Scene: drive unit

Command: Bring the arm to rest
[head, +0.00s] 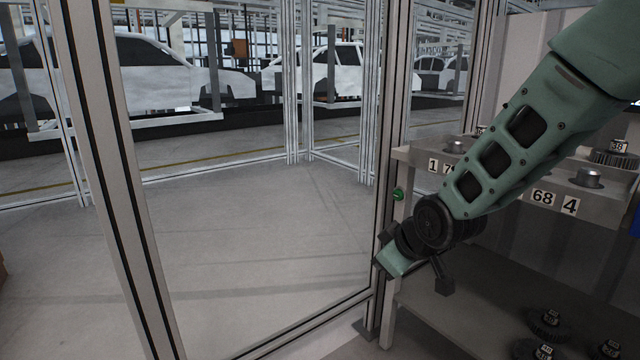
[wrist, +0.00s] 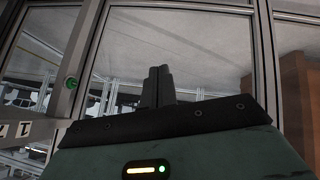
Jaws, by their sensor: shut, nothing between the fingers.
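My arm (head: 510,150), green with dark joints, reaches down from the upper right in the head view. Its wrist end hangs in front of the left end of a shelf unit, beside a frame post. The fingers are hard to make out there. In the wrist view my gripper (wrist: 158,76) shows its two dark fingers side by side and touching, with nothing between them. They point toward the framed panels.
The shelf unit (head: 418,154) with number labels stands close behind my arm at right. Several dark gear-like parts (head: 548,322) lie on its lower level. Posts (head: 115,180) frame an enclosure with bare floor (head: 250,240). White car bodies (head: 150,75) stand beyond.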

